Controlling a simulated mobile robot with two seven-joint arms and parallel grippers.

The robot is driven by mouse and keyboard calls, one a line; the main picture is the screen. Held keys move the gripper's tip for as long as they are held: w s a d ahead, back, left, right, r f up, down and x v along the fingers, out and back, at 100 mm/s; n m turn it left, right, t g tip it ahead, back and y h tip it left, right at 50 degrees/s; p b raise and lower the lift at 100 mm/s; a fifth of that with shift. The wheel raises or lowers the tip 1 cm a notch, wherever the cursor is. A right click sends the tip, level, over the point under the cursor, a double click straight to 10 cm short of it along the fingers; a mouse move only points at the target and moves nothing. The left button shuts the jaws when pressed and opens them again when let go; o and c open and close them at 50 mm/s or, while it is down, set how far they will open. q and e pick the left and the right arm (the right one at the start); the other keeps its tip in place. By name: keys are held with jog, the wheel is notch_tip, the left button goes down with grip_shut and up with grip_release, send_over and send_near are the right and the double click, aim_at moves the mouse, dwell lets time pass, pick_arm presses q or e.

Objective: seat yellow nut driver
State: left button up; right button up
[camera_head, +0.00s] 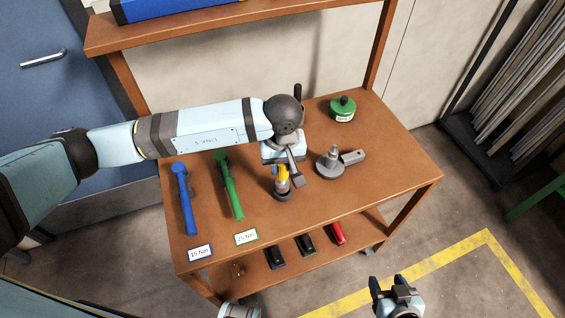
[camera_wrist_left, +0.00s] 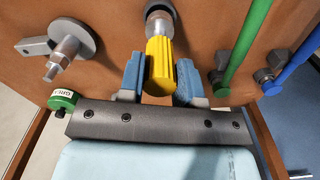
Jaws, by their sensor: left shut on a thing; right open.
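The yellow nut driver (camera_wrist_left: 160,66) has a yellow fluted handle and a metal lower end. My left gripper (camera_wrist_left: 157,82) is shut on its handle, with one blue-grey finger on each side. In the head view the nut driver (camera_head: 283,172) stands about upright over the front middle of the brown workbench. A dark round piece (camera_head: 281,195) shows at its lower end; whether it rests on the bench I cannot tell. My left gripper (camera_head: 290,168) partly hides the driver. My right gripper (camera_head: 396,286) is open and empty, low in the view, off the bench's front right.
A grey round fixture with an upright stud and side arm (camera_head: 330,163) stands right of the driver. A green canister (camera_head: 342,109) is behind it. Green (camera_head: 230,185) and blue (camera_head: 184,200) torque wrenches lie left. The bench's right side (camera_head: 400,170) is clear.

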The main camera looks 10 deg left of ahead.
pick_arm(q)
jog(key=shift+f, duration=0.25)
pick_arm(e)
jog(key=shift+f, duration=0.2)
pick_arm(q)
jog(key=shift+f+b, duration=1.3)
jog(key=shift+b, duration=0.55)
pick_arm(e)
jog(key=shift+f, duration=1.65)
pick_arm(q)
jog(key=o, duration=1)
notch_tip(320, 180, up, 14)
jog(key=shift+f+b, duration=0.1)
jog(key=shift+b, duration=0.25)
pick_arm(e)
jog(key=shift+w+a+r, duration=0.25)
jog(key=shift+r, duration=0.1)
